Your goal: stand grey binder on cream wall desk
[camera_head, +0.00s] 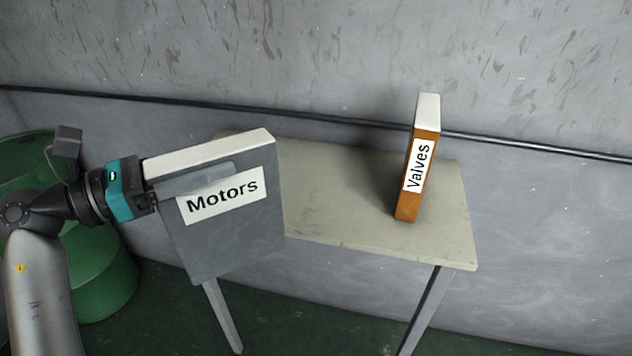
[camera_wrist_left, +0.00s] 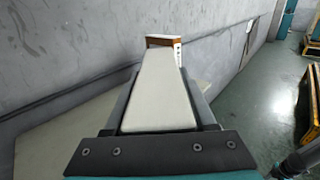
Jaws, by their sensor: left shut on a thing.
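The grey binder (camera_head: 230,239), labelled "Motors", is upright and slightly tilted in the head view. My left gripper (camera_head: 190,181) is shut on it near its upper left edge, with one finger across the front cover. In the left wrist view the binder's pale page edge (camera_wrist_left: 158,95) runs away from the gripper.
An orange binder (camera_head: 410,190) labelled "Valves" stands on the right part of the desk. The desktop between the two binders is clear. A green barrel (camera_head: 100,265) stands at the left behind my arm. A dark pipe (camera_head: 330,119) runs along the wall.

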